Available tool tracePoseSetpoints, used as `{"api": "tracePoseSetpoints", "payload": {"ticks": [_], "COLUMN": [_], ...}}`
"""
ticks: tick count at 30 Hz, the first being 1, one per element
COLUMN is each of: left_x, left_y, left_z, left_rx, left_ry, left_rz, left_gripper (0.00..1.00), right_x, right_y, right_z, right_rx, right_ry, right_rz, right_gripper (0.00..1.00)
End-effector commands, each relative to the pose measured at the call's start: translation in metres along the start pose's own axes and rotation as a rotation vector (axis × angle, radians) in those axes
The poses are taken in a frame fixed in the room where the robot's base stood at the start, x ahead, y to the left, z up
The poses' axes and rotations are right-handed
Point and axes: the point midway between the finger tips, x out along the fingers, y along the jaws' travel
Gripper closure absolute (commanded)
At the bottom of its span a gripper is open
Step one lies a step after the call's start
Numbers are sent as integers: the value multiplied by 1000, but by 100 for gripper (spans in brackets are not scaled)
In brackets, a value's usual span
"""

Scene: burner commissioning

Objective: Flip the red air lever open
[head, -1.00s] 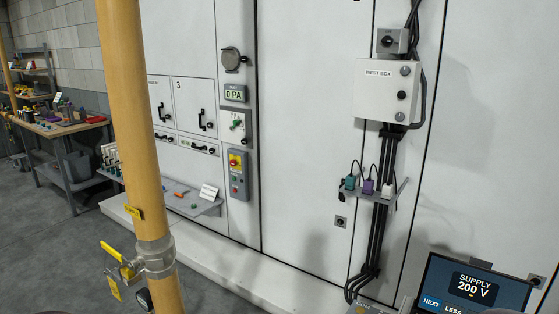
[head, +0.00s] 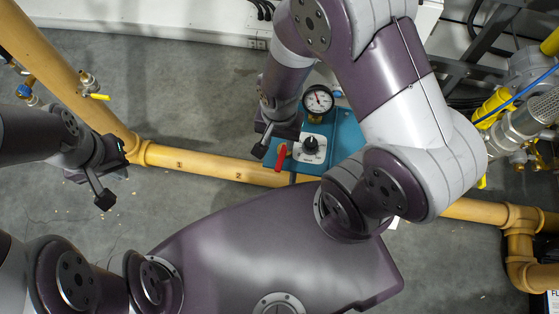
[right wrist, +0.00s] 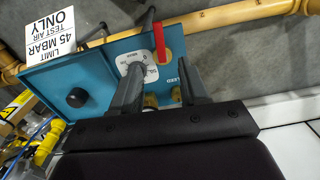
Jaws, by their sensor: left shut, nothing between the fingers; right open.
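The red air lever (head: 281,158) is on the left end of a teal panel (head: 347,137) in the head view. In the right wrist view the red lever (right wrist: 160,43) stands out from the teal panel (right wrist: 42,82), just beyond my right fingertips. My right gripper (head: 268,141) is over the panel's left end, close to the lever. Its fingers (right wrist: 161,70) are apart with nothing seen held between them; contact with the lever cannot be told. My left gripper (head: 101,188) is shut and empty, well left of the panel, above the floor.
A pressure gauge (head: 318,99) and a black selector knob (head: 310,144) sit beside the lever. A yellow pipe (head: 215,165) runs behind the panel. A white test-air limit sign (right wrist: 51,35) stands at the panel's edge. Grey floor (head: 185,105) is open between my grippers.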

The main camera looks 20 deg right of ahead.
Motion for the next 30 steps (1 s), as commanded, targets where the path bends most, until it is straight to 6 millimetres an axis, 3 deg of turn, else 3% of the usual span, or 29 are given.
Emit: {"api": "tracePoseSetpoints", "payload": {"ticks": [5, 12, 16, 21, 29, 30], "left_x": [12, 42, 52, 57, 56, 56], "left_y": [0, 0, 0, 0, 0, 0], "left_z": [2, 6, 7, 8, 7, 7], "left_rx": [0, 0, 0, 0, 0, 0], "left_ry": [-2, -2, -2, -2, -2, -2], "left_rz": [0, 0, 0, 0, 0, 0], "left_gripper": [100, 100, 100, 100, 100, 100], "right_x": [24, 88, 112, 126, 126, 126], "right_y": [2, 2, 2, 2, 2, 2], "right_z": [1, 2, 2, 1, 1, 1], "right_rx": [41, 39, 38, 38, 38, 38], "right_ry": [-3, -4, -3, -2, -2, -2], "right_rz": [4, 5, 4, 3, 3, 3], "right_gripper": [55, 55, 55, 55, 55, 65]}}
